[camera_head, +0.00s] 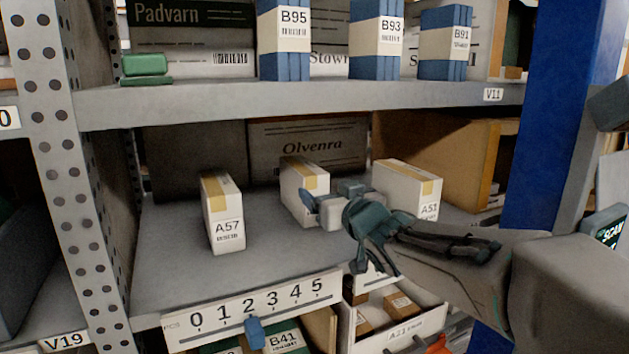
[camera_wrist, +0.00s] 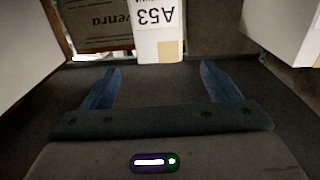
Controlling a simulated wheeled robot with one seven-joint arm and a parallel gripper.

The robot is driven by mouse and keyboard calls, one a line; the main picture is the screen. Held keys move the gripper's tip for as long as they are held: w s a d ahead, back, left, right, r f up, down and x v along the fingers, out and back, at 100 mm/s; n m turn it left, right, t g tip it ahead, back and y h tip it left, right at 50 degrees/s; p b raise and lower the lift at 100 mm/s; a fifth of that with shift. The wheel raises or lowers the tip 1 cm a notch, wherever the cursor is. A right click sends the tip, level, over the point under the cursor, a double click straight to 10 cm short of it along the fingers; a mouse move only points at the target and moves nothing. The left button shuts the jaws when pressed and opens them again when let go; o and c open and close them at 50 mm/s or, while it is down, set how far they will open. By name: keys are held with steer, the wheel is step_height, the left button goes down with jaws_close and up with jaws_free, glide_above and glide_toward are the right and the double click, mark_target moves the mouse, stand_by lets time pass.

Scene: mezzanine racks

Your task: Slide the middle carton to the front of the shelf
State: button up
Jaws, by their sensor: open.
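Three white cartons with tan tape stand on the middle shelf (camera_head: 170,262). The middle carton (camera_head: 296,187) is set back between carton A57 (camera_head: 226,232) on the left and carton A51 (camera_head: 407,190) on the right. In the wrist view the middle carton (camera_wrist: 158,38) carries the label A53, upside down. My gripper (camera_head: 331,196) is open in front of the middle carton and hides part of its lower front. In the wrist view the carton is ahead, roughly centred between the fingertips (camera_wrist: 160,70), with nothing held.
White carton sides flank my gripper at left (camera_wrist: 25,45) and right (camera_wrist: 283,28) in the wrist view. An Olvenra box (camera_head: 308,140) stands behind. The upper shelf (camera_head: 300,98) overhangs. A numbered strip (camera_head: 255,308) with a blue slider edges the shelf front. A blue post (camera_head: 556,110) stands right.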

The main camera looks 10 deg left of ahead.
mark_target(309, 176)
steer(key=p+x, duration=0.1)
steer(key=x, duration=1)
steer(key=shift+w+p, duration=0.15)
steer(key=shift+p, duration=0.25)
steer(key=c, duration=1.3)
